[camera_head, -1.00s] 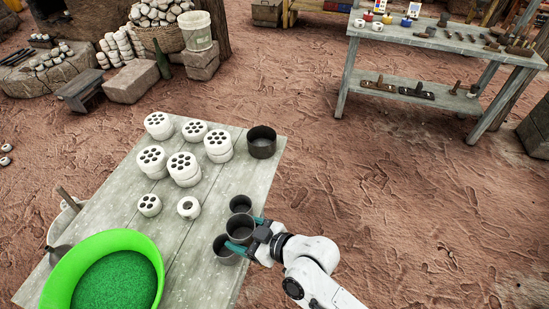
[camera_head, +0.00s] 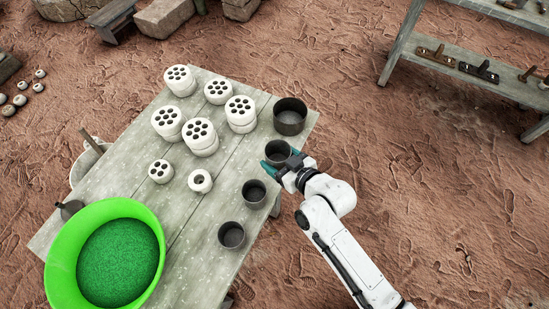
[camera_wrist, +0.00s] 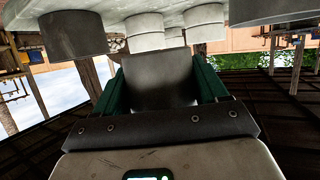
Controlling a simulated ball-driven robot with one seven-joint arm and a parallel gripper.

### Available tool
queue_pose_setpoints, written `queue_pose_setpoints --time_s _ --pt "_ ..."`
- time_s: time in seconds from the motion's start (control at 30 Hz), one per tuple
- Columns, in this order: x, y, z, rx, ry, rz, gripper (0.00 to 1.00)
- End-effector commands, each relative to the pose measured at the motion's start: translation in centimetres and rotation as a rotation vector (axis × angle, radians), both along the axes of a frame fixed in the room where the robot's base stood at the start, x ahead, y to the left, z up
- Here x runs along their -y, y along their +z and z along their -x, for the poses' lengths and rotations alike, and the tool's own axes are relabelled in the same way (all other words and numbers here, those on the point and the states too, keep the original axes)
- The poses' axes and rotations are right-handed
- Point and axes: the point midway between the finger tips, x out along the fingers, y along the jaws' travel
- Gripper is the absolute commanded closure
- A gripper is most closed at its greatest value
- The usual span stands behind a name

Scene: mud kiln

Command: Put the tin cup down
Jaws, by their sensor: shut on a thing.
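A dark grey tin cup (camera_head: 278,152) is held by my gripper (camera_head: 278,160) near the right edge of the wooden table (camera_head: 180,240). The cup looks upright in the head view. Its base height above the table cannot be told. In the wrist view the cup (camera_wrist: 157,80) fills the space between the green fingers of my gripper (camera_wrist: 155,90). Two similar dark cups stand on the table nearer the front, one cup (camera_head: 254,194) close to the right edge and another cup (camera_head: 231,236) below it.
A wider dark pot (camera_head: 290,118) stands at the table's far right corner, just beyond the held cup. Several white perforated cylinders (camera_head: 199,135) and a white ring piece (camera_head: 200,181) stand to the left. A green basin (camera_head: 66,245) sits front left. Bare tabletop lies between.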

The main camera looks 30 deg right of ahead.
Motion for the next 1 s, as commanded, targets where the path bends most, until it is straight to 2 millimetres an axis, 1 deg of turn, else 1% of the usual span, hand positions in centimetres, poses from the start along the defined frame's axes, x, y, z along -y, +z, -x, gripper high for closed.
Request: queue_pose_setpoints --time_s 0.03,0.1,0.2,0.43,0.53,0.63,0.73,1.0 --pt "0.0 -1.3 -0.7 -0.005 0.001 0.000 0.61" --pt "0.2 -2.5 -1.7 -0.004 0.001 -0.001 0.61" --pt "0.3 -3.7 -2.8 -0.003 0.000 -0.001 0.61" --pt "0.5 -5.2 -3.9 -0.003 0.001 0.000 0.61" --pt "0.5 -6.8 -4.1 -0.005 0.001 0.000 0.61" --pt "0.5 -8.0 -4.1 -0.005 0.001 -0.002 0.61" --pt "0.5 -8.4 -4.0 -0.004 0.000 -0.001 0.61" --pt "0.6 -8.4 -4.0 -0.003 0.000 0.000 0.61"
